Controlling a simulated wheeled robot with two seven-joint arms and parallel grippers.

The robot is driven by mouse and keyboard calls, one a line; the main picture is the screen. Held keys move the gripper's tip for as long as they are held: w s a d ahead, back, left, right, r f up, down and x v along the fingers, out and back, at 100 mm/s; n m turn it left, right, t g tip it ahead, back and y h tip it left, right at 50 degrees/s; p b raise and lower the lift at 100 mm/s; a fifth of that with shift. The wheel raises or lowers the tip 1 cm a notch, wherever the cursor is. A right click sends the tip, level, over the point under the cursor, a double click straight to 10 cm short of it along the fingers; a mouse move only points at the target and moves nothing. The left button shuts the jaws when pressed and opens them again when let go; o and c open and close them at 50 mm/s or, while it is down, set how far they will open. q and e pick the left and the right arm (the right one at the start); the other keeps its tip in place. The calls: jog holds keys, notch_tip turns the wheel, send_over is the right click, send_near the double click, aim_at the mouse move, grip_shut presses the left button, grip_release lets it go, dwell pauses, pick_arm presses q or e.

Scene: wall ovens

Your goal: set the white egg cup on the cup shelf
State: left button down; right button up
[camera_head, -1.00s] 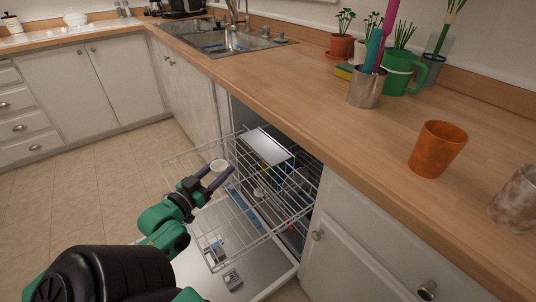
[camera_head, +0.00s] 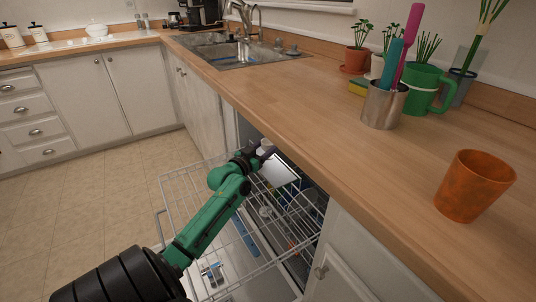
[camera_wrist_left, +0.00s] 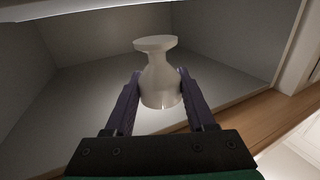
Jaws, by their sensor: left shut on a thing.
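My left gripper (camera_head: 262,150) is shut on the white egg cup (camera_wrist_left: 160,75). In the left wrist view, the dark fingers (camera_wrist_left: 160,97) pinch the egg cup's wider lower part from both sides, and a flat disc tops its narrow neck. In the head view the egg cup shows only as a small pale patch by the gripper, beside the counter edge and above the dishwasher rack. A flat white panel (camera_head: 284,171) lies just below and right of the gripper; I cannot tell if this is the cup shelf. My right gripper is not in view.
The wire upper rack (camera_head: 178,203) of the open dishwasher is pulled out under my left arm. The wooden counter (camera_head: 330,120) overhangs close to the gripper. A metal holder (camera_head: 384,106) and an orange cup (camera_head: 474,186) stand on it. Floor at left is clear.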

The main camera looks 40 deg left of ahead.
pick_arm(q)
notch_tip(320, 180, down, 3)
jog(key=shift+f+b, duration=0.15)
jog(key=shift+b, duration=0.3)
jog(key=shift+c, duration=1.2)
grip_release()
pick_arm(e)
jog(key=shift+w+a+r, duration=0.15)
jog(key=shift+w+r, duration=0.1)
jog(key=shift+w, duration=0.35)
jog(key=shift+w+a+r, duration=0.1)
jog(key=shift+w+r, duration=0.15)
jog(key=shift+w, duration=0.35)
pick_arm(q)
jog(key=shift+r, duration=0.2)
jog(key=s+d+p, duration=0.1)
jog(key=s, duration=1.1)
jog(key=shift+d, duration=0.2)
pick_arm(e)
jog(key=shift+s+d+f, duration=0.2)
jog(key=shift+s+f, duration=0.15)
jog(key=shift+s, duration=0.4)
